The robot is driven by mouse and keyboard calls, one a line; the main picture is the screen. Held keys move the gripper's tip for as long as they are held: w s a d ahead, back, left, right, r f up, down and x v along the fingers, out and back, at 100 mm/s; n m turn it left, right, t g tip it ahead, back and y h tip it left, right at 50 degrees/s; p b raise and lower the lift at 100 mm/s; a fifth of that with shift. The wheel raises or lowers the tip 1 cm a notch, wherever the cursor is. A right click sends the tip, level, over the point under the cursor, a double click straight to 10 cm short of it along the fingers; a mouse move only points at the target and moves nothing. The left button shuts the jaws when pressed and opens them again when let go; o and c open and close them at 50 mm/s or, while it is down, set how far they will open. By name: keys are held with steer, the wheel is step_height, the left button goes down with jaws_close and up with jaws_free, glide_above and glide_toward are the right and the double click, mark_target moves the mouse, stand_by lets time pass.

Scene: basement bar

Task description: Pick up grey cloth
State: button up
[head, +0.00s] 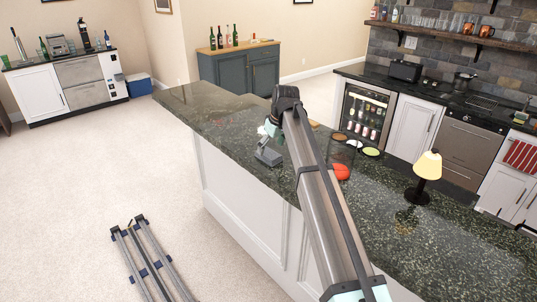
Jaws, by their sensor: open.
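A small grey shape (269,158), which looks like the grey cloth, lies on the dark stone counter (217,119) near its front edge, left of my arm. My arm reaches up across the counter from the bottom of the head view and bends down at its far end. My gripper (264,145) is small and hard to make out, just below the pale teal wrist and close over the grey shape. It is open. Whether the fingers touch the cloth cannot be told.
Right of my arm are a red item (341,172), a green-topped dish (371,151) and a brown round dish (339,137). A lit lamp (427,168) stands farther right. The counter's far left end is clear.

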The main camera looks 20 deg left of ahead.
mark_target(269, 153)
steer(key=shift+p+x, duration=0.45)
steer(key=shift+x, duration=1.1)
steer(key=shift+r, duration=0.1)
steer(key=c, duration=1.2)
steer(key=shift+r, duration=0.1)
steer(key=shift+c, duration=0.2)
step_height(269, 153, up, 20)
steer(key=b, duration=0.5)
steer(key=shift+b, duration=0.3)
steer(key=shift+o, duration=1)
steer(key=shift+c, duration=0.3)
